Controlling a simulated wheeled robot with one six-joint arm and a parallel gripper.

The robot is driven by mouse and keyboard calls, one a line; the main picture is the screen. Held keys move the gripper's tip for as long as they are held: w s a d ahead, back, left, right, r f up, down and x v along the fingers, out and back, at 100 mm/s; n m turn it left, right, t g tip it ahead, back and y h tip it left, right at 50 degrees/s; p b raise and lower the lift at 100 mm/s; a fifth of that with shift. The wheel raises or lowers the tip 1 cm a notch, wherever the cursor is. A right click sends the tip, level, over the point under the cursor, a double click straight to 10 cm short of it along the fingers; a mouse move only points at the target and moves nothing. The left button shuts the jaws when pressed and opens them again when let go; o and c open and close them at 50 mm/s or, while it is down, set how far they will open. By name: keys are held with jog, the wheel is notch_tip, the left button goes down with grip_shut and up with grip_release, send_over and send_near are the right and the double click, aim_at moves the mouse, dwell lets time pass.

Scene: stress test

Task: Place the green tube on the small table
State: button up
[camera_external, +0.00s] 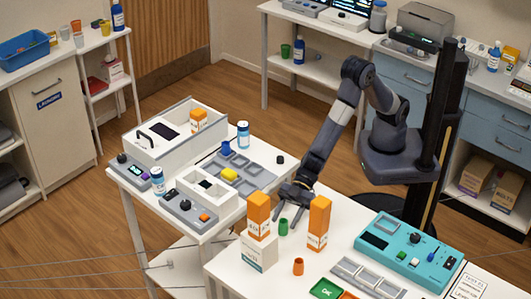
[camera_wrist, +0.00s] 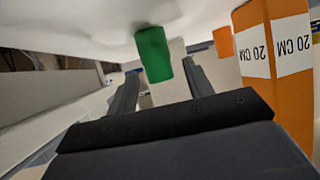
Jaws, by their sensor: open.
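The green tube (camera_external: 283,227) stands upright on the near white table (camera_external: 228,265), between two tall orange-and-white boxes. My gripper (camera_external: 288,209) is low over this table's back edge, just behind the tube. In the wrist view the green tube (camera_wrist: 153,55) appears between and beyond the fingertips of my open gripper (camera_wrist: 160,78), with nothing held. Contact with the tube cannot be told. Another white table (camera_external: 215,227) adjoins on the left, carrying devices and trays. Which table is the small one is not certain.
The left orange box (camera_external: 259,214) stands on a white carton (camera_external: 259,252); the right orange box (camera_external: 319,223) is close to the tube and my gripper. An orange cup (camera_external: 298,267) stands in front. A teal device (camera_external: 408,242) and grey tray (camera_external: 370,275) occupy the right side.

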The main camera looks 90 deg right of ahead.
jog(key=v, duration=0.8)
jog(key=shift+s+f+b, duration=0.15)
jog(key=shift+s+b, duration=0.05)
jog(key=shift+b, duration=0.15)
jog(key=shift+o, duration=0.6)
jog(key=shift+s+d, duration=0.25)
jog(key=shift+d, duration=0.05)
jog(key=w+a+r+m+h+p, duration=0.2)
jog(key=w+m+h+p, duration=0.1)
jog(key=w+h, duration=0.4)
jog(key=m+g+h+p, duration=0.1)
jog(key=g+h+p, duration=0.1)
jog(key=g, duration=0.3)
send_near(280, 233)
jog(key=x, duration=0.2)
jog(key=p+x, duration=0.1)
jog(key=x, duration=0.2)
jog(key=p+x, duration=0.1)
jog(key=x, duration=0.1)
jog(key=shift+d+f, duration=0.25)
jog(key=shift+f, duration=0.05)
